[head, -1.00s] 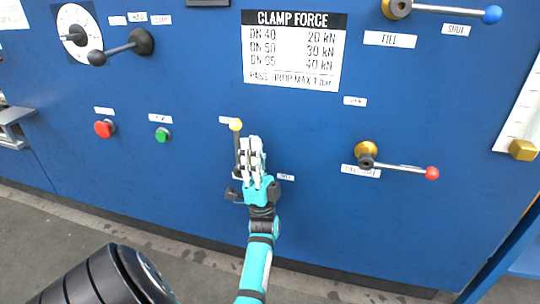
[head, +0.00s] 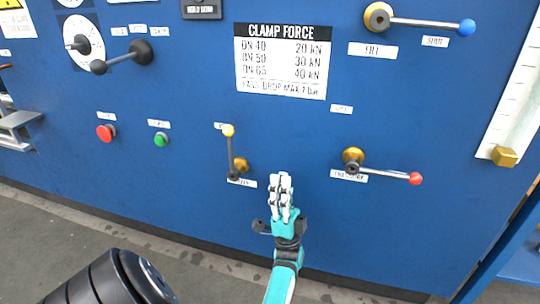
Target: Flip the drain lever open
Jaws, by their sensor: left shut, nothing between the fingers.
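A lever with a yellow knob (head: 228,131) is on the blue panel, its dark handle pointing nearly straight up beside a brass pivot (head: 240,165). The label (head: 241,182) under it is too small to read surely, so I cannot confirm that it is the drain lever. My left gripper (head: 281,182) is shut and empty, fingers pointing up, to the right of the lever's lower end and apart from it in the picture. My right gripper is not in view.
A red-knobbed lever (head: 415,179) points right, with its pivot right of my gripper. A blue-knobbed lever (head: 466,27) labelled FILL is at the upper right. Red (head: 105,132) and green (head: 160,139) buttons are at left.

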